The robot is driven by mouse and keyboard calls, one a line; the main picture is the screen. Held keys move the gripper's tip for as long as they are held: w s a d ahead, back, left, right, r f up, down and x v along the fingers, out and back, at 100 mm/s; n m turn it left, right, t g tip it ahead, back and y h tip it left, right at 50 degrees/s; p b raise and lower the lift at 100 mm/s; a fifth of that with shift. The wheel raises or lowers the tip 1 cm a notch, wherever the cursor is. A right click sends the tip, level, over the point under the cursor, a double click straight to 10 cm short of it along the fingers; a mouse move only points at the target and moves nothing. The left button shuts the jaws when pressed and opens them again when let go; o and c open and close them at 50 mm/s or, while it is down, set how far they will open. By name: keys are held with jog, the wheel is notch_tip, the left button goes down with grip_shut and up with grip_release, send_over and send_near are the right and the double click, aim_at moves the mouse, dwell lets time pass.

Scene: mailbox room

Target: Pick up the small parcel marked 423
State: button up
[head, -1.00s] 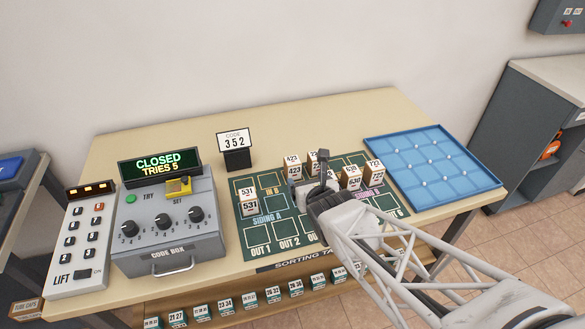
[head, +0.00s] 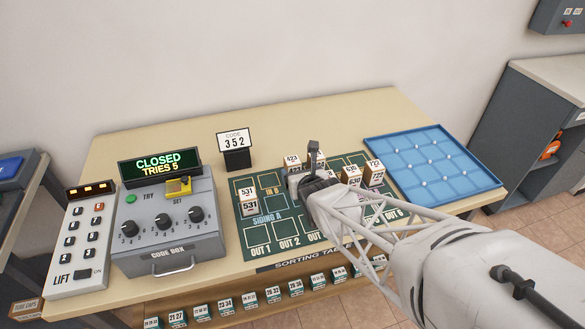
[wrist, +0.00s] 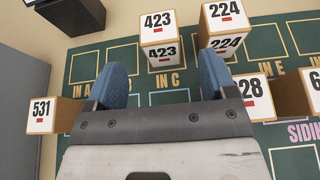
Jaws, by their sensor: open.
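The small parcel marked 423 (wrist: 162,40) stands on the sorting mat at the IN C label in the wrist view, ahead of my gripper. In the head view the parcel (head: 292,160) is mostly hidden behind my gripper, with its top showing. My gripper (wrist: 160,85) is open, with blue fingertips apart and nothing between them. The 423 parcel lies beyond the fingertips, roughly in line with the gap. My gripper (head: 298,185) hangs over the mat in the head view, where its fingertips are hard to make out.
Close to 423 stands the 224 parcel (wrist: 225,28). The 628 parcel (wrist: 252,97) is beside the right finger, and the 531 parcel (wrist: 52,114) is to the left. A blue tray (head: 432,168) lies right of the mat; a code box (head: 168,229) stands left.

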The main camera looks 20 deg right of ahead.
aim_at(295, 167)
jog(key=shift+w, duration=0.1)
jog(key=shift+x, duration=2.65)
jog(key=shift+c, duration=0.2)
jog(key=c, duration=1)
jog(key=shift+r, duration=1.85)
jog(key=s+r, duration=0.1)
jog(key=s, duration=1.5)
jog(key=shift+a, duration=0.3)
jog(key=shift+r, duration=0.15)
